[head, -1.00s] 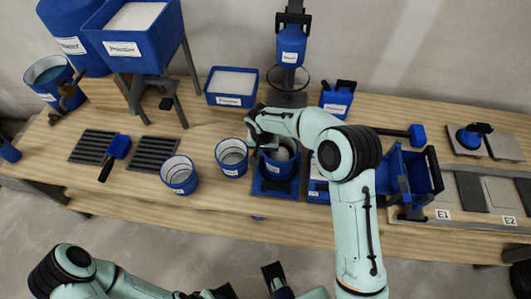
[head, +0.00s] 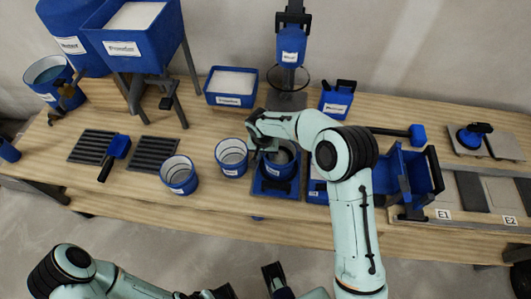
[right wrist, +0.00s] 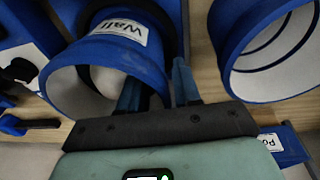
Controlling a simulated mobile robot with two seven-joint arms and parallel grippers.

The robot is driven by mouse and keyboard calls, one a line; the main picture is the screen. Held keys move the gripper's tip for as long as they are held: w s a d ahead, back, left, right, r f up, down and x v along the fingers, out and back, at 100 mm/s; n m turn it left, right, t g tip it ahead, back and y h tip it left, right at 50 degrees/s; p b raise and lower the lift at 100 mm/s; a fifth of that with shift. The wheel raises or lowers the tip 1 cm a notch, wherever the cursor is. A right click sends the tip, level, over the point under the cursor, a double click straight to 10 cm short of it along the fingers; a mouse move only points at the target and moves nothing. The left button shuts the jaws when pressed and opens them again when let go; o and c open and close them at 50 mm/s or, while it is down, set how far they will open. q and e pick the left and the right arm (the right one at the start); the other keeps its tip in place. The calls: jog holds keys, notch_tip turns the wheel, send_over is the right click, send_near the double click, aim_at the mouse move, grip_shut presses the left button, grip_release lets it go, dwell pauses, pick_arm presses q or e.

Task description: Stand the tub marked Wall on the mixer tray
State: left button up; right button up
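The tub marked Wall (right wrist: 105,72) is blue with a pale inside, and its label faces up in the right wrist view. In the head view this tub (head: 284,168) stands upright over the blue tray (head: 258,189), with a dark ring close under it. My right gripper (head: 262,146) is at the tub's left rim. In the right wrist view my right gripper (right wrist: 160,92) has one finger inside the tub and one outside, shut on the wall. The exact contact under the tub is hidden. My left gripper (head: 272,276) is low in the head view, partly cut off.
Two more blue tubs stand left of the tray, one close by (head: 231,157) and one farther (head: 179,175). A stand with a blue head (head: 291,45) is behind. A blue bin (head: 231,87) sits at the back. Bare wood lies in front of the left tub.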

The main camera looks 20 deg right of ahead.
notch_tip(320, 180, up, 12)
jog(key=s+a, duration=0.1)
jog(key=shift+a+p, duration=0.25)
jog(key=shift+p, duration=0.2)
jog(key=shift+s, duration=0.15)
